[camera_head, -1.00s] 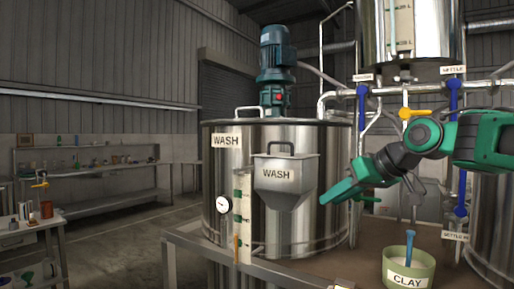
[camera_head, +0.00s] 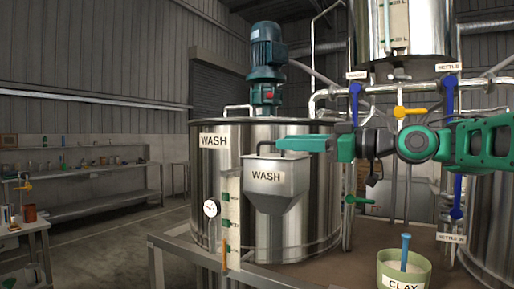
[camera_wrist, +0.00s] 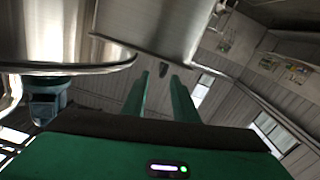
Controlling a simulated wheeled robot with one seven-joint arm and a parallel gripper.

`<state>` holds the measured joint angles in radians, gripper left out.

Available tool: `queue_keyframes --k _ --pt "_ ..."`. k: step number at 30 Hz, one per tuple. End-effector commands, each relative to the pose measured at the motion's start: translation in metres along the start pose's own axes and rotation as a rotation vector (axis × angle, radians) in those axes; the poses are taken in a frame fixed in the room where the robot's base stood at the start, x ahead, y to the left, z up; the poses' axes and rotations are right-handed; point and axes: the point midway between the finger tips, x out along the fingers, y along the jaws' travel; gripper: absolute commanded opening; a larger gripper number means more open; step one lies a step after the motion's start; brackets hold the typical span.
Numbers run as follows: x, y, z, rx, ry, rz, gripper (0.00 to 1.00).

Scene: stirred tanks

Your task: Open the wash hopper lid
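The wash hopper (camera_head: 275,196) is a grey metal funnel box labelled WASH on the front of the wash tank (camera_head: 320,190). Its lid (camera_head: 262,157) lies flat and shut on top, with a dark handle (camera_head: 266,144) standing up from it. My gripper (camera_head: 281,145) reaches in from the right at handle height, its green fingertips at or beside the handle's right end. In the wrist view my gripper (camera_wrist: 161,76) has its two fingers apart, with a small dark shape beyond the tips that I cannot identify. Contact with the handle cannot be told.
A blue motor (camera_head: 266,62) stands on the tank top behind the hopper. Blue-handled and yellow valves (camera_head: 408,112) and pipes stand behind my arm. A clay tub (camera_head: 404,270) is on the bench below. The floor at left is open.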

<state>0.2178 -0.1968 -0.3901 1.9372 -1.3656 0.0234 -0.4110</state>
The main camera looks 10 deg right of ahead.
Motion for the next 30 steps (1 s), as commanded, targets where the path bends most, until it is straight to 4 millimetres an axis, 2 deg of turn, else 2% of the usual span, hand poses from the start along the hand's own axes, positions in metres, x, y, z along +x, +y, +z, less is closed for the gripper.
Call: queue_keyframes --k 8,21,25,30 --pt "0.023 -0.003 0.004 0.011 -0.001 -0.016 0.26" --pt "0.095 -0.004 0.004 0.011 -0.002 -0.015 0.26" --pt "0.106 -0.004 0.004 0.011 0.0 -0.014 0.26" --pt "0.111 -0.004 0.003 0.011 0.0 -0.012 0.26"
